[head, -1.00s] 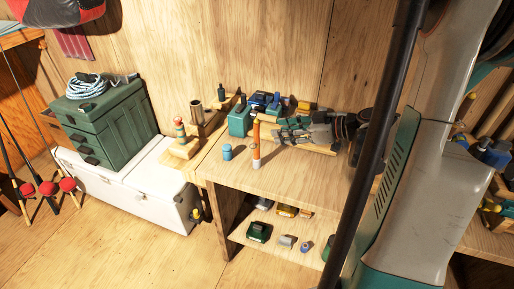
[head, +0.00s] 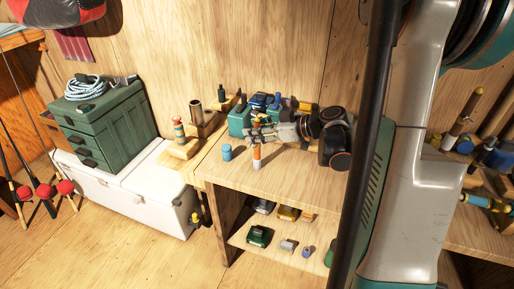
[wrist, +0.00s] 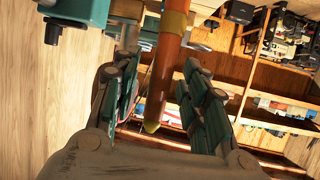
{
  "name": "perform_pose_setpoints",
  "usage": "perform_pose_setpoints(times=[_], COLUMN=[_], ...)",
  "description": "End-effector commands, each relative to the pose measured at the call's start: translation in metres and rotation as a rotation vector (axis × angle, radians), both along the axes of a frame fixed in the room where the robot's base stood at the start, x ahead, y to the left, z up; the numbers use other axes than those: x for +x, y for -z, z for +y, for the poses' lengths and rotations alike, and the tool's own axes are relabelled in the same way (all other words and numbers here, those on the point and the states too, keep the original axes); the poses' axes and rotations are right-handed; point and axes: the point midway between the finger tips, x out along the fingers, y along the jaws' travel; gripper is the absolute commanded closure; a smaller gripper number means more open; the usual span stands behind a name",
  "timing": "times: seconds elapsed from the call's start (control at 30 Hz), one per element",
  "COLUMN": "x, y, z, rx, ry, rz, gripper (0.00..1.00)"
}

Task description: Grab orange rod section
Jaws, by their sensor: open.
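In the wrist view the orange rod section (wrist: 168,62) lies between the two open fingers of my gripper (wrist: 158,95), with a yellow band and a yellowish tip showing. I see gaps between the rod and both fingers there.
The bench front (head: 290,180) is mostly bare. A lower shelf (head: 270,238) holds several small items.

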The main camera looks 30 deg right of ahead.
Motion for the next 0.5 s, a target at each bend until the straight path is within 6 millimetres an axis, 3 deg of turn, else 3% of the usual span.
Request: perform_pose_setpoints(times=[0.1,0.27,0.5], x=[-0.0002,-0.0003,-0.0003], y=[-0.0004,-0.0004,-0.0004], z=[-0.0002,-0.0003,-0.0004], rx=[0.0,0.0,0.0], ry=[0.0,0.0,0.0], rz=[0.0,0.0,0.0], gripper=[0.62,0.98,1.0])
